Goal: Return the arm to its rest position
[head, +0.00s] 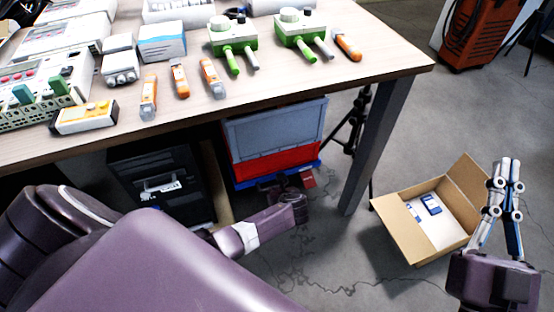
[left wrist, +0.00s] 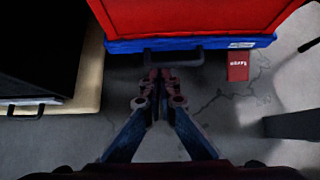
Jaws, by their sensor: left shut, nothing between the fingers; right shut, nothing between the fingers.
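My left arm reaches forward below the table (head: 300,78), and its gripper (head: 272,184) is small and dark in the head view, close to the stacked crates. In the left wrist view the left gripper (left wrist: 158,76) has its fingertips together with nothing between them, above the floor in front of the blue base under the red crate. My right gripper (head: 507,164) points up at the right of the head view, shut and empty. It appears beside the open cardboard box in the picture.
A grey crate (head: 277,128) stands on a red crate (head: 275,165); the red one also shows in the left wrist view (left wrist: 190,14). A black computer case (head: 160,180) is to their left. The cardboard box (head: 400,215) sits on the floor. Instruments and orange-handled tools lie on the table.

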